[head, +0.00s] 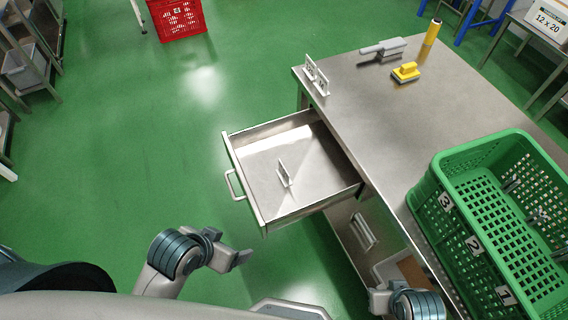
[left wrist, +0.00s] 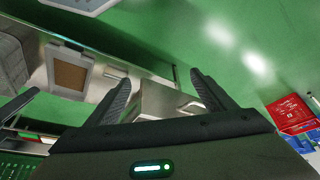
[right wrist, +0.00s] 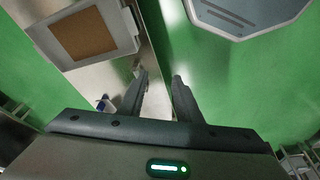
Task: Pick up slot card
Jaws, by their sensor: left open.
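A small pale upright card (head: 284,174), which looks like the slot card, stands in the open steel drawer (head: 240,168). Its print is too small to read. My left gripper (head: 240,258) is open and empty, in front of and below the drawer, apart from it. In the left wrist view the jaws (left wrist: 161,78) are spread with the drawer (left wrist: 160,98) beyond them; the card does not show there. My right gripper (right wrist: 160,76) is open by a narrower gap and empty, low beside the table's near side.
The steel table (head: 350,95) carries a white stand (head: 315,76), a grey tool (head: 383,48), a yellow brush (head: 406,72), a yellow cylinder (head: 430,40) and a green crate (head: 424,192) labelled 3, 2, 1. A red crate (head: 178,18) stands on the open green floor.

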